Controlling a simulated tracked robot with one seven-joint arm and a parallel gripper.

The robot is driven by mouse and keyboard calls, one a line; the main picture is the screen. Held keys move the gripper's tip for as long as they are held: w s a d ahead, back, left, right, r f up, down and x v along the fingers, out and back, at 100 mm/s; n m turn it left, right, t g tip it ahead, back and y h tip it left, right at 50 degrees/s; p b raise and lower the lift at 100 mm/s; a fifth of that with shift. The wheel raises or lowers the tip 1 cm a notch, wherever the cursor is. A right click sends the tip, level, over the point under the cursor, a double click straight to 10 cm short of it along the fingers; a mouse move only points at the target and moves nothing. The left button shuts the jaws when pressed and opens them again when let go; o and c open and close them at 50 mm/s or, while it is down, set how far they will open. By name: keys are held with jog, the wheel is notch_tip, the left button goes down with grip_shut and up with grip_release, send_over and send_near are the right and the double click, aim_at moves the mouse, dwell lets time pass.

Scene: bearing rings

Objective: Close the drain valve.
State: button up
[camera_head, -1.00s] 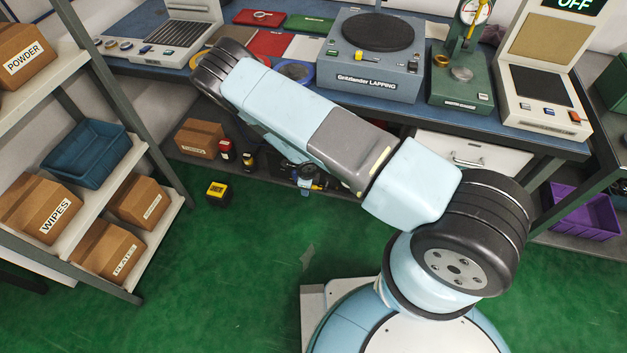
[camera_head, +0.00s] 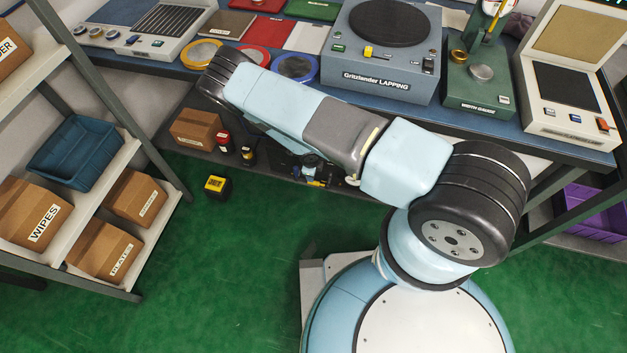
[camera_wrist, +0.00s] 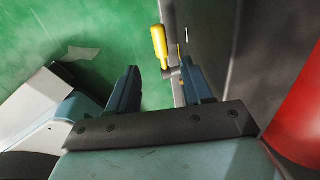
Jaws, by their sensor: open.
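In the wrist view, a yellow lever handle (camera_wrist: 160,45) on a short grey stem stands beside a dark grey surface (camera_wrist: 210,35); it looks like the drain valve's handle. It points toward the top of the picture. My gripper (camera_wrist: 160,88) is open, with a dark blue finger on either side. The handle lies beyond the fingertips, and its stem shows near the right finger; I cannot tell whether they touch. In the head view, my arm hides most of this spot; small blue and yellow parts (camera_head: 314,180) show below the forearm, too small to tell apart.
A large red rounded object (camera_wrist: 303,120) is close on the right in the wrist view. The blue workbench (camera_head: 465,125) overhangs a low shelf with a cardboard box (camera_head: 195,128) and small containers. A black-and-yellow box (camera_head: 217,186) sits on the open green floor.

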aim_at(319, 184)
jog(key=f, duration=0.3)
jog(key=w+f, duration=0.1)
jog(key=f, duration=0.6)
jog(key=shift+w+d, duration=0.2)
jog(key=shift+d, duration=0.1)
jog(key=shift+c, duration=0.4)
grip_shut()
